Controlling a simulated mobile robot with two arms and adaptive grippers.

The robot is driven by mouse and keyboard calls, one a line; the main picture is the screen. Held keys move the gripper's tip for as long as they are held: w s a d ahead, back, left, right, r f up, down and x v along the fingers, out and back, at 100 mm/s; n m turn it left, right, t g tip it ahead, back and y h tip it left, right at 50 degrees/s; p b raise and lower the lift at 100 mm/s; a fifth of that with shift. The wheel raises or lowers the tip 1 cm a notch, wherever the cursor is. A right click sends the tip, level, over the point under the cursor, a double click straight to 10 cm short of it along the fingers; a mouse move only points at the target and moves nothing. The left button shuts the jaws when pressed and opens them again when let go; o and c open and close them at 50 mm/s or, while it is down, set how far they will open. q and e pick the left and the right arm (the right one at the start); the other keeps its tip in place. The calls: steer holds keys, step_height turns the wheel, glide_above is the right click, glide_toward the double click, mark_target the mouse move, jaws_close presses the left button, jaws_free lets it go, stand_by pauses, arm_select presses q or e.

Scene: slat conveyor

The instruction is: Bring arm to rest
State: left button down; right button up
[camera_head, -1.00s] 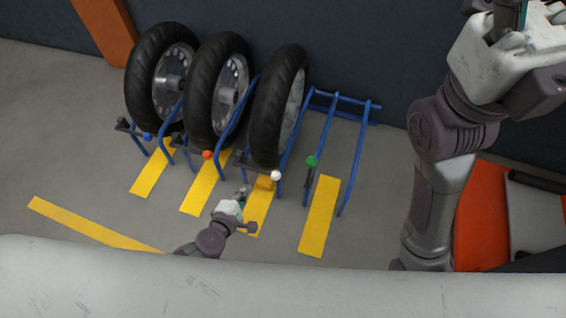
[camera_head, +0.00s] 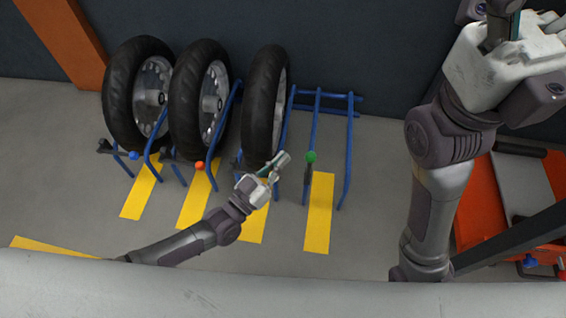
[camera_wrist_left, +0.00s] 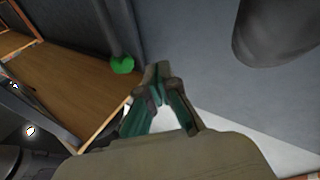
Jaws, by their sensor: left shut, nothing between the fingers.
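My left gripper (camera_head: 278,163) is in front of the third wheel's lower end in the head view, its arm coming in from the lower left. Its fingers are closed together and hold nothing. In the left wrist view its green-lined fingers (camera_wrist_left: 158,85) meet at the tips, with nothing between them. My right arm stands bent upward at the right of the head view. Its gripper (camera_head: 503,22) is at the top edge, partly cut off, and its finger state is unclear.
Three wheels (camera_head: 264,105) stand in a blue rack (camera_head: 348,150) along the dark wall. A green knob (camera_head: 310,157) sits at the rack's empty slot. Yellow strips (camera_head: 319,215) mark the grey floor. An orange cart-like object (camera_head: 480,205) stands at the right.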

arm_select(q)
steer(key=shift+s+d+r+m+h, duration=0.15)
steer(key=shift+d+m+h, duration=0.1)
steer(key=shift+m, duration=0.25)
steer(key=shift+s+d+r+m+h, duration=0.15)
steer(key=shift+m+h, duration=0.1)
steer(key=shift+m, duration=0.25)
